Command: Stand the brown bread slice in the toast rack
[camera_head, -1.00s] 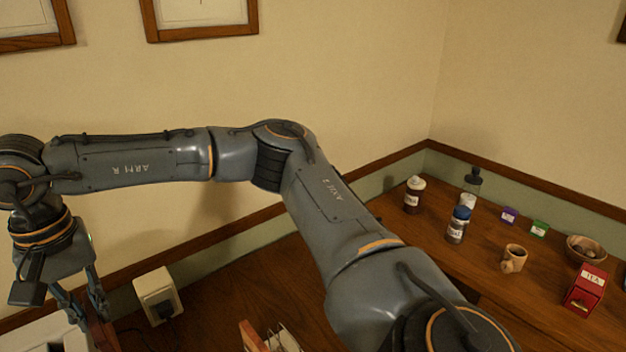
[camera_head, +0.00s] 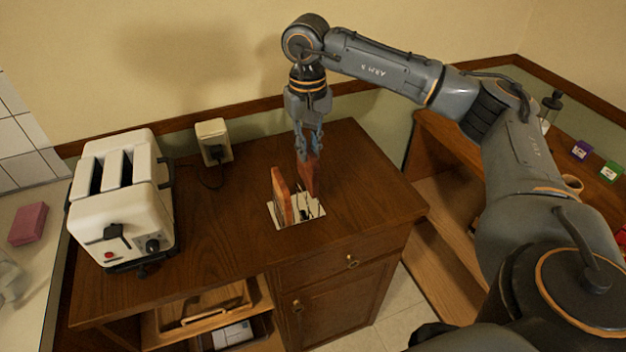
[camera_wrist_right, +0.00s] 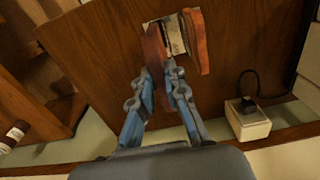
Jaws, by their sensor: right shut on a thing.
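My right gripper (camera_head: 308,156) points down over the wooden counter and is shut on the brown bread slice (camera_head: 310,178). The slice is upright, its lower end at the far right part of the toast rack (camera_head: 286,222). I cannot tell whether it is between the wires or just above them. In the right wrist view the fingers (camera_wrist_right: 160,72) pinch the brown slice (camera_wrist_right: 155,46) beside the pale rack (camera_wrist_right: 175,36). Another, more orange slice (camera_head: 281,197) stands in the rack's left part, also visible in the wrist view (camera_wrist_right: 197,42). My left gripper is not in view.
A white toaster (camera_head: 122,205) stands to the left on the counter. A white wall socket (camera_head: 213,142) with a plug and cord is behind. A pink sponge (camera_head: 29,223) lies far left. The counter right of the rack is clear.

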